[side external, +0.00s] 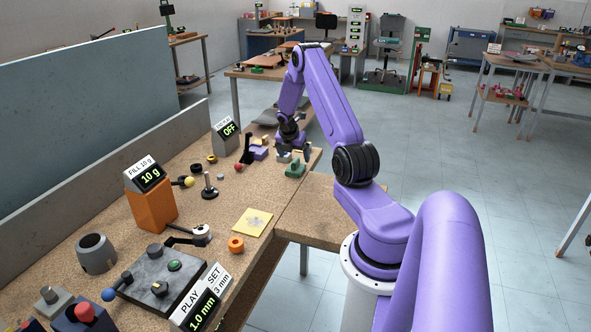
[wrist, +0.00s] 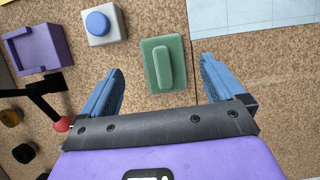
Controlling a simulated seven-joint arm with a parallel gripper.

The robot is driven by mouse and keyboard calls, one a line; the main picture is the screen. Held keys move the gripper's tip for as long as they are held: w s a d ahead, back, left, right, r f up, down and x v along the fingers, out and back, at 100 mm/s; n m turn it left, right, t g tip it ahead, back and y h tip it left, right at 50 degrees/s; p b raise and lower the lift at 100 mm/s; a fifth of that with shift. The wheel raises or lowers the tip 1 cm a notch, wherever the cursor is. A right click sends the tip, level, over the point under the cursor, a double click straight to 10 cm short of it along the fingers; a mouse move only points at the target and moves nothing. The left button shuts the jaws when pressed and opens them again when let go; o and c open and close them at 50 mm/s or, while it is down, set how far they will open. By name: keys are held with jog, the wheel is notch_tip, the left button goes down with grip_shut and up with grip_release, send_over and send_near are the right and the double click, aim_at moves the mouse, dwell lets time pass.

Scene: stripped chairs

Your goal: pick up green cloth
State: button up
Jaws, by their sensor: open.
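A green piece (wrist: 153,62) lies on the bench top, a rectangle with a raised rounded ridge along its middle. It looks more like a solid block than loose cloth, and I cannot tell its material. It also shows in the side view (side external: 294,170) near the bench's right edge. My gripper (wrist: 162,68) is open, with its two blue fingers on either side of the green piece in the wrist view. Visible gaps separate both fingers from it. In the side view my gripper (side external: 296,155) hangs over the green piece; the exact height is unclear.
A white block with a blue button (wrist: 97,22) and a purple bracket (wrist: 34,50) lie to the left. A black lever with a red knob (wrist: 62,124) is close to the left finger. A yellow sheet (side external: 252,223) lies nearer the camera. The bench edge is just right.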

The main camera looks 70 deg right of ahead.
aim_at(295, 160)
jog(key=shift+a+x, duration=0.2)
jog(key=shift+x, duration=2.4)
jog(key=shift+s, duration=0.15)
jog(key=shift+c, duration=0.4)
jog(key=c, duration=1.1)
jog(key=shift+o, duration=0.2)
